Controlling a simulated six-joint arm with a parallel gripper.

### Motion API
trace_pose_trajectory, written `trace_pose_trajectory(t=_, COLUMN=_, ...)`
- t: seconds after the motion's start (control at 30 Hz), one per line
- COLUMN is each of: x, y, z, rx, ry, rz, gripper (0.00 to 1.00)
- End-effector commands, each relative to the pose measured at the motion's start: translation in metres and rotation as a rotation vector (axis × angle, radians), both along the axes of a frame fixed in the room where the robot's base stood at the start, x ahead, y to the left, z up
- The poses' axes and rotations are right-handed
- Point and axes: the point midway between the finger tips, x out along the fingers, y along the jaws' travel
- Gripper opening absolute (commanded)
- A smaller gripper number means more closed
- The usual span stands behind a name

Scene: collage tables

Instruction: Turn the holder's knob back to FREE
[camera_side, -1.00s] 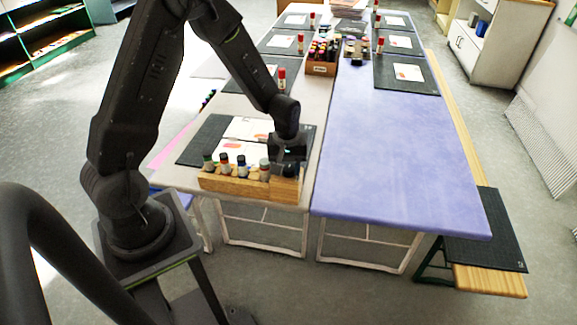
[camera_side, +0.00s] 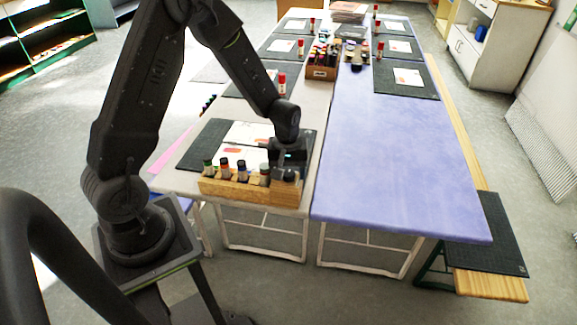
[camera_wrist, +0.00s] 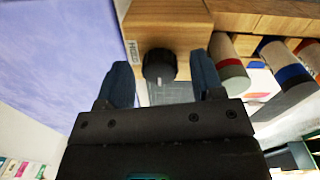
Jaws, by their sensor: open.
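The holder (camera_side: 235,188) is a wooden block with several capped bottles in it, at the front edge of the pale table. In the wrist view its wood face (camera_wrist: 170,22) carries a round black knob (camera_wrist: 159,63) with a white mark pointing to the bottom of the picture. A small label (camera_wrist: 133,52) sits left of the knob; I cannot read it surely. My gripper (camera_wrist: 160,75) is open, with one blue finger on each side of the knob and visible gaps between. In the side view my gripper (camera_side: 288,160) is at the holder's right end, and hides part of it.
Bottles (camera_wrist: 230,65) stand close to the right finger in the wrist view. Dark mats with papers (camera_side: 205,148) lie behind the holder. A crate of markers (camera_side: 322,72) stands further back. The blue-purple table (camera_side: 400,150) at right is mostly clear.

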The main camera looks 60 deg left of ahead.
Motion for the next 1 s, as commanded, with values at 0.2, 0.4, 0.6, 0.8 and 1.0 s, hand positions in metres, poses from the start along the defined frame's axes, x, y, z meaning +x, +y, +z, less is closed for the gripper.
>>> trace_pose_trajectory(t=0.2, x=0.0, y=0.001, z=0.023, rx=0.002, ry=-0.005, rz=0.0, gripper=0.61)
trace_pose_trajectory(t=0.4, x=-0.001, y=0.002, z=0.068, rx=0.002, ry=-0.008, rz=0.001, gripper=0.61)
trace_pose_trajectory(t=0.6, x=-0.002, y=0.002, z=0.109, rx=0.001, ry=-0.006, rz=0.001, gripper=0.61)
trace_pose_trajectory(t=0.8, x=-0.003, y=0.003, z=0.132, rx=0.001, ry=-0.003, rz=0.001, gripper=0.61)
trace_pose_trajectory(t=1.0, x=-0.004, y=0.003, z=0.138, rx=0.0, ry=0.0, rz=0.001, gripper=0.61)
